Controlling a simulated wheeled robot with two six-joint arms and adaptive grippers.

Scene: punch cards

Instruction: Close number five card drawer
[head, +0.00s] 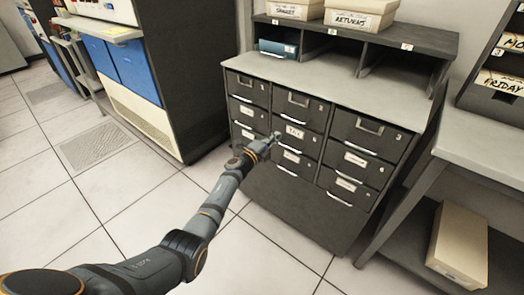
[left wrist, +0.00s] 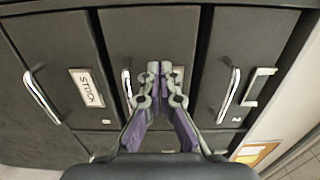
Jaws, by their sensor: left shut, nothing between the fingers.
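A dark grey card cabinet (head: 290,215) holds drawers in three columns and three rows, with silver handles and label holders. The middle drawer of the middle row (head: 312,142), by its position number five, looks about flush with its neighbours; its own number is too small to read. My left gripper (head: 276,136) is at the left part of this drawer's front, close to its handle; I cannot tell whether it touches. In the left wrist view the gripper (left wrist: 160,72) is shut and empty, partly hiding a drawer front, its label and handle (left wrist: 127,90). My right gripper is out of view.
Boxes, one marked RETURNS (head: 352,21), stand on the shelf above the cabinet. A blue box (head: 278,49) sits in a cubby. A grey table (head: 480,128) stands close at right, with a cream box (head: 458,245) below. Tiled floor (head: 110,200) is free at left.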

